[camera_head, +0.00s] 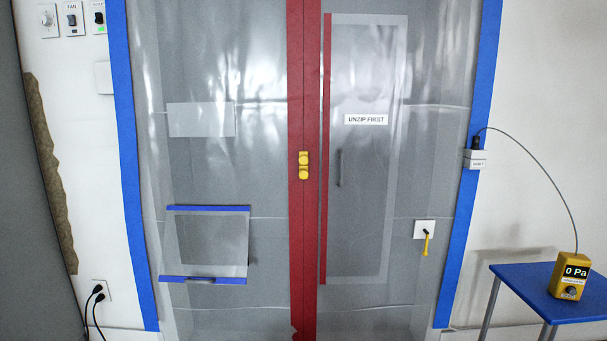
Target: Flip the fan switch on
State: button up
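The fan switch (72,19) is a dark toggle on a white wall plate under the label "FAN", at the top left of the view. Its toggle is too small to tell which way it is set. A plate with a round knob (47,19) is on its left. A plate with a dark switch and a green patch (99,17) is on its right, cut by the frame's top edge. My gripper does not show in this view.
A plastic sheet doorway (260,170) with blue tape edges and a red zipper strip (303,240) fills the middle. Black plugs (97,290) sit in an outlet at lower left.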

aim_at(72, 21)
jog(key=i+j+u, duration=0.5)
jog(key=u, duration=0.15)
jog(key=i+j+u, duration=0.35)
jog(key=k+l, duration=0.05)
jog(key=l, duration=0.05)
